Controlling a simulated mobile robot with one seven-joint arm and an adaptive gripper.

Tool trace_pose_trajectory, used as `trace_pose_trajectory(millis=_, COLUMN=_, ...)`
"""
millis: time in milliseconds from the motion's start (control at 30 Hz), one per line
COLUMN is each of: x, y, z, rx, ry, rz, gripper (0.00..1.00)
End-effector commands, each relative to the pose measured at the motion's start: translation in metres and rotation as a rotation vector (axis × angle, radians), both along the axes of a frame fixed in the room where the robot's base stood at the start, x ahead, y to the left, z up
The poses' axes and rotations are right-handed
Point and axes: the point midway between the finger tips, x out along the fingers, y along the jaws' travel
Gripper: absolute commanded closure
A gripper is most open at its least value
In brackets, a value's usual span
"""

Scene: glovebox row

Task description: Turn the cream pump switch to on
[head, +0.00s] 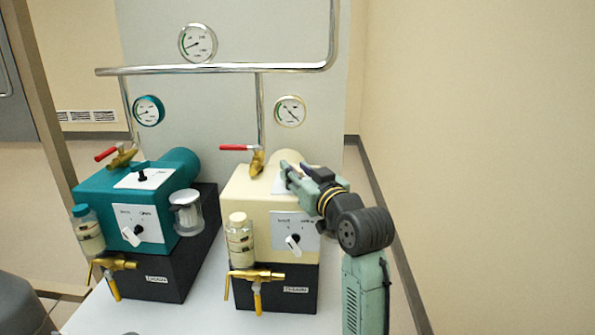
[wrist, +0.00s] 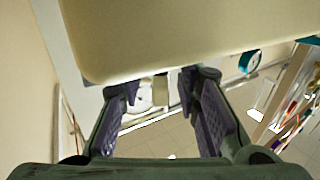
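The cream pump (head: 240,185) stands on a black base on the right of the bench. A pale plate (head: 277,187) on its top is partly covered by my gripper, and no switch lever shows there. A large cream surface (wrist: 175,35), seemingly the pump body, fills the top of that view. Whether the fingers touch the pump cannot be told.
The teal pump (head: 100,190) stands left, with a black toggle (head: 142,175) on its top plate. A red-handled valve (head: 239,148) rises behind the cream pump. A bottle (head: 239,238) and brass tap (head: 256,276) are at its front. Floor is free on the right.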

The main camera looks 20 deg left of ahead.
Motion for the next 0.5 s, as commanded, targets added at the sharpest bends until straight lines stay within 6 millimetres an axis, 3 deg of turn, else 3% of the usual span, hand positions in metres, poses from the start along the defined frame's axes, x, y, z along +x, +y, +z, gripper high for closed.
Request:
trace_pose_trajectory(millis=100, x=-0.0003, y=0.0, z=0.0, rx=0.0, ry=0.0, rz=0.0, gripper=0.71)
trace_pose_trajectory(millis=500, x=-0.0004, y=-0.0001, z=0.0001, rx=0.0, ry=0.0, rz=0.001, gripper=0.97)
